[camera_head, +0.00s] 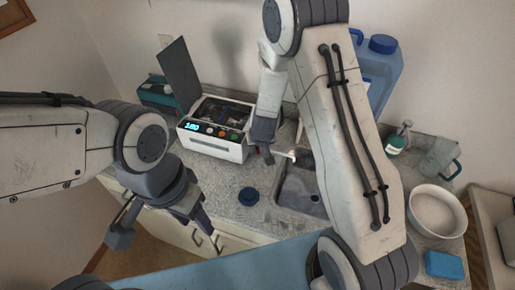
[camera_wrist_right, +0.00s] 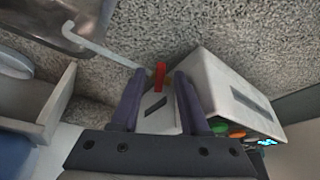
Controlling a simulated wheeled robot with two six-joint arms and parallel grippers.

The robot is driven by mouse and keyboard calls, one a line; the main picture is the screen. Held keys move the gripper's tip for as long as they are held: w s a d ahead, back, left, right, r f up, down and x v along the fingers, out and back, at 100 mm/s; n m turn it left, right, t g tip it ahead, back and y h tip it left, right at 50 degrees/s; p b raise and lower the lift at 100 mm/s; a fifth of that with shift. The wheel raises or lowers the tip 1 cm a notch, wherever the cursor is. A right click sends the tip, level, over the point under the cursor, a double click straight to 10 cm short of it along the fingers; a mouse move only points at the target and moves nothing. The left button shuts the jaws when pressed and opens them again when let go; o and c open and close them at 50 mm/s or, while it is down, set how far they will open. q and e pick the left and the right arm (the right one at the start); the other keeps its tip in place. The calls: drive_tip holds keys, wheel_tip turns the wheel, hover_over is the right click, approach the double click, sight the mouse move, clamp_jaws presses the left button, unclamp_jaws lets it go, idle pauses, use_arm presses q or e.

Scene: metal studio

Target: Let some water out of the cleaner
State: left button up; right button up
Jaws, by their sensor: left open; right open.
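The cleaner (camera_head: 216,146) is a white box on the counter with its dark lid raised, a lit display and coloured buttons. Its white body (camera_wrist_right: 232,92) also shows in the right wrist view. A small red lever (camera_wrist_right: 160,75) stands beside the cleaner's body, between the fingertips of my right gripper (camera_wrist_right: 155,85), which is open; contact cannot be told. In the head view my right gripper (camera_head: 264,133) is at the cleaner's right side. A thin white pipe (camera_wrist_right: 103,50) runs toward the sink (camera_head: 300,188). My left gripper (camera_head: 190,208) is open and empty, in front of the counter.
A dark blue round cap (camera_head: 249,196) lies on the counter before the cleaner. A blue jug (camera_head: 378,70), a bottle (camera_head: 398,140), a clear pitcher (camera_head: 438,158), a white bowl (camera_head: 436,211) and a blue sponge (camera_head: 444,265) are at the right. A teal box (camera_head: 156,95) stands behind left.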

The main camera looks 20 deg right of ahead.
drive_tip(key=shift+c, duration=0.3)
clamp_jaws()
drive_tip(key=m+p, duration=0.1)
drive_tip(key=p, duration=0.2)
drive_tip(key=a+m+h+p, duration=0.1)
drive_tip(key=p, duration=0.3)
drive_tip(key=m+p, duration=0.2)
drive_tip(key=p, duration=0.1)
drive_tip(key=shift+w+a+r+g+p, duration=0.25)
drive_tip(key=shift+a+r+g+p, duration=0.05)
drive_tip(key=shift+a+r+p, duration=0.1)
drive_tip(key=shift+w+f+m+h+p, duration=0.1)
drive_tip(key=shift+f+m+h+p, duration=0.15)
drive_tip(key=shift+p, duration=0.2)
drive_tip(key=shift+f, duration=0.1)
drive_tip(key=shift+o, duration=0.3)
unclamp_jaws()
